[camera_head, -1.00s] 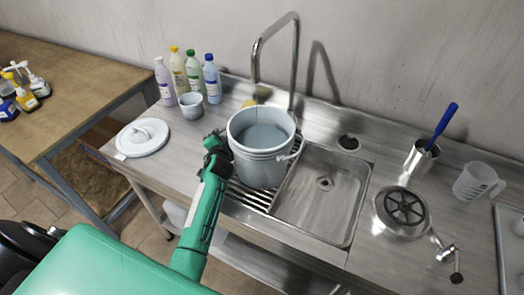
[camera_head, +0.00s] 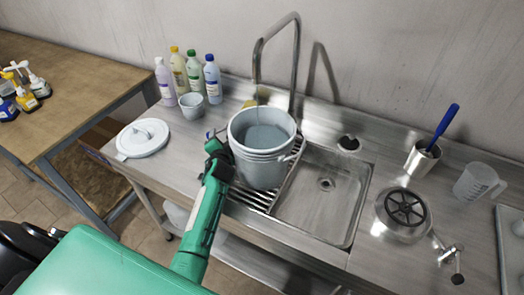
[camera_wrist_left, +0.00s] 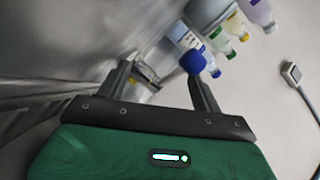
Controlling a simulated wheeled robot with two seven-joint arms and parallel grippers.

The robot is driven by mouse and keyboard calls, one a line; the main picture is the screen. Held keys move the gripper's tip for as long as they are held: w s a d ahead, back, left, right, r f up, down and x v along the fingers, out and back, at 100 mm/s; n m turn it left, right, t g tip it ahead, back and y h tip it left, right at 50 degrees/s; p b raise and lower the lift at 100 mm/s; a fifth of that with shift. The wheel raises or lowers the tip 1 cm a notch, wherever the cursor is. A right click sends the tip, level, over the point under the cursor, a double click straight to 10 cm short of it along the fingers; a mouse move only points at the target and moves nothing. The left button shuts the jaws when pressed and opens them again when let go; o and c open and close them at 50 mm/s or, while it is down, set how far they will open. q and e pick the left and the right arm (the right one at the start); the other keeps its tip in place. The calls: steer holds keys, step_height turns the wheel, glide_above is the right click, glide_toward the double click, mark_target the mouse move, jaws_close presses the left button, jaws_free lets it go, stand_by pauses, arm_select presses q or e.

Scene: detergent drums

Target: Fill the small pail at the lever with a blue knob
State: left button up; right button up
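A grey pail (camera_head: 262,165) stands upright on the slatted rack under the tall tap (camera_head: 257,60); I cannot tell how full it is. A smaller grey vessel (camera_head: 192,106) stands by the bottles. A blue knob (camera_wrist_left: 193,62) shows near the right fingertip in the left wrist view; a bit of blue (camera_head: 208,134) shows by the gripper in the head view. The lever itself is mostly hidden. My left gripper (camera_head: 216,143) is just left of the pail; its fingers (camera_wrist_left: 158,75) are apart, with nothing held between them. My right gripper is out of view.
Several bottles (camera_head: 193,72) stand behind on the left. A white lid (camera_head: 143,138) lies at the counter's left. The sink basin (camera_head: 322,195) is empty.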

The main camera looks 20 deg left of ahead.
arm_select(q)
steer(key=shift+s+a+f, duration=0.5)
steer(key=shift+f, duration=0.1)
steer(key=shift+s+d+r+p, duration=0.2)
steer(key=shift+s+r+p, duration=0.1)
steer(key=shift+s, duration=0.3)
steer(key=shift+s+r, duration=0.15)
steer(key=shift+s, duration=0.45)
steer(key=shift+s+d+r+p, duration=0.15)
steer(key=shift+d+p, duration=0.1)
steer(key=shift+d, duration=0.1)
steer(key=shift+s+d+r+p, duration=0.1)
steer(key=shift+s+d+p, duration=0.05)
steer(key=shift+d+p, duration=0.15)
steer(key=shift+s+d+r, duration=0.25)
steer(key=shift+s+d, duration=0.1)
steer(key=shift+s, duration=0.05)
steer(key=shift+w, duration=0.1)
steer(key=shift+d, duration=0.1)
